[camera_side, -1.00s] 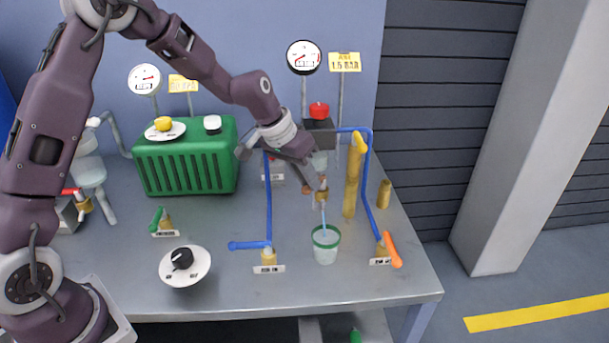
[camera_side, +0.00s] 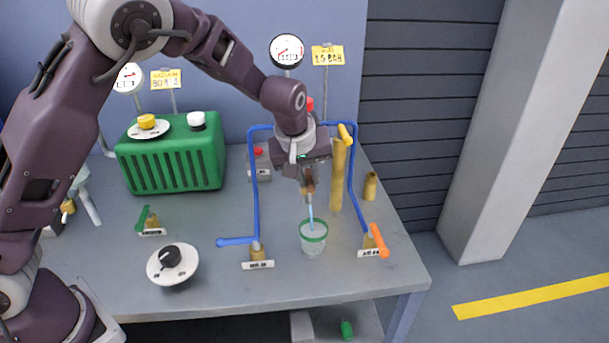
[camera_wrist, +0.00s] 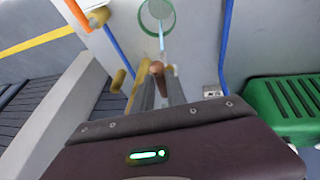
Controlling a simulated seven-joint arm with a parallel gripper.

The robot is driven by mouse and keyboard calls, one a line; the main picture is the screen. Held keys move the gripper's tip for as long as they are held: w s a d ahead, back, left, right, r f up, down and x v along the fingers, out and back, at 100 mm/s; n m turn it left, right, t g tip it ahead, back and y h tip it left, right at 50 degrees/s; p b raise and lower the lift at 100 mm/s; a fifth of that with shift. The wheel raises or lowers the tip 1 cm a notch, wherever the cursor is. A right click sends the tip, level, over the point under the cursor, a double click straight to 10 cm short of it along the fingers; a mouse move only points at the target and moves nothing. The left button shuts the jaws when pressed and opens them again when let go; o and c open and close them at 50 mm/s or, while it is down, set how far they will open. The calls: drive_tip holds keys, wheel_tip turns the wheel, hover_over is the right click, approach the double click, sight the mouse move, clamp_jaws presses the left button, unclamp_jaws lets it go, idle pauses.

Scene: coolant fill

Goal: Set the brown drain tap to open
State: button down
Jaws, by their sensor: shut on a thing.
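My gripper (camera_side: 308,185) reaches down onto the drain tap in the side view. It is shut on the brown handle (camera_wrist: 156,67) of the drain tap, which shows between my fingers in the wrist view. In the side view the fingers partly hide the handle, so its exact angle is hard to read. A thin light blue stream runs from the tap down into a clear cup with a green rim (camera_side: 313,238). The cup also shows in the wrist view (camera_wrist: 143,18), with the stream at its edge.
A blue pipe (camera_side: 254,190) stands left of the tap, with a brass post (camera_side: 338,175) to its right. An orange-handled valve (camera_side: 379,242) and a blue-handled valve (camera_side: 236,241) flank the cup. A green ribbed box (camera_side: 172,160) stands behind left. The front table edge is clear.

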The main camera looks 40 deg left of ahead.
drive_tip(key=shift+w+d+n, duration=0.1)
drive_tip(key=shift+d+n, duration=0.05)
drive_tip(key=shift+n, duration=0.15)
idle(0.4)
drive_tip(key=c, duration=1.3)
unclamp_jaws()
drive_tip(key=shift+c, duration=0.2)
drive_tip(key=v, duration=0.7)
drive_tip(key=shift+d, duration=0.1)
